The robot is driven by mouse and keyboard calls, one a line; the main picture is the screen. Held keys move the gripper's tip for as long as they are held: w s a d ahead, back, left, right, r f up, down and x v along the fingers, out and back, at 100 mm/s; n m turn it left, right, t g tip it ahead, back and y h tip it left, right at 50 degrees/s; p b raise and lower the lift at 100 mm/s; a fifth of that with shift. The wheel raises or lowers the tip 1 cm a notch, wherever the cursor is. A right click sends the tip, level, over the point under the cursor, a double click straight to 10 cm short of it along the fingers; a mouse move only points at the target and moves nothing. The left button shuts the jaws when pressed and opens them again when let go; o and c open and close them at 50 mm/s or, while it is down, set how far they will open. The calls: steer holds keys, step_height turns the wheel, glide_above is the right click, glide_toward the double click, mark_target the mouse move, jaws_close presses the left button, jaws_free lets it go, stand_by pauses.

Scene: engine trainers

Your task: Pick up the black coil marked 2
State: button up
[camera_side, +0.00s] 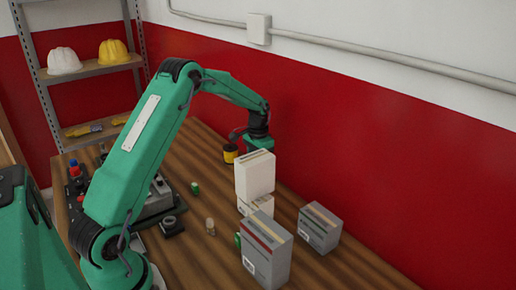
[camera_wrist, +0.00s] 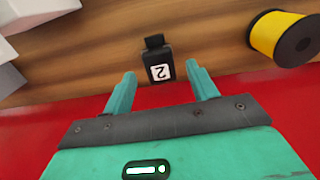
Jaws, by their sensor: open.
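The black coil marked 2 (camera_wrist: 158,61) lies on the wooden table, with a white label and the number 2 facing the wrist camera. In the wrist view it is just beyond my gripper (camera_wrist: 160,80), roughly centred between the two green fingertips. The fingers are apart with nothing held, and I cannot tell the height gap to the coil. In the side view my gripper (camera_side: 259,143) is at the far end of the table near the red wall. The coil cannot be made out there, behind the boxes and gripper.
A yellow spool (camera_wrist: 280,36) stands right of the coil; it also shows in the side view (camera_side: 231,153). White boxes (camera_side: 255,175) stand in front of my gripper, with grey boxes (camera_side: 266,248) nearer. The red wall (camera_side: 330,130) is close behind. Bare wood surrounds the coil.

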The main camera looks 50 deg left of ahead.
steer(key=shift+f, duration=2.1)
steer(key=c, duration=1.1)
steer(key=shift+r, duration=0.1)
steer(key=shift+c, duration=0.2)
steer(key=shift+r, duration=5)
